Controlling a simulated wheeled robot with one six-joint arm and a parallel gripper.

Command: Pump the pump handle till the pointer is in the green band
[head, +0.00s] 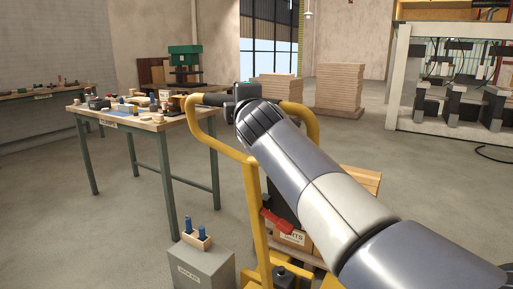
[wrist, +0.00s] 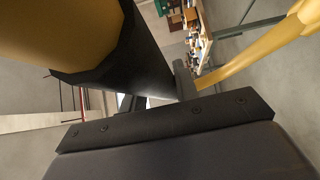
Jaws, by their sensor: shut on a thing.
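A yellow loop-shaped handle (head: 252,190) rises from the floor in the head view, with a black grip (head: 211,99) along its top bar. My gripper (head: 243,96) is at the top bar, shut on the black grip. In the wrist view the dark grip (wrist: 125,65) and yellow tubing (wrist: 255,60) lie close in front of my gripper (wrist: 185,85); much of the fingers is hidden. I cannot make out a pointer or a green band in either view. My arm covers the right side of the handle.
A workbench (head: 142,125) with small parts stands left. A grey box (head: 203,270) with a wooden block (head: 197,240) holding blue pieces is on the floor. A cardboard box (head: 293,238) and red part (head: 277,220) sit behind the handle. Stacked boards (head: 340,88) stand farther back.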

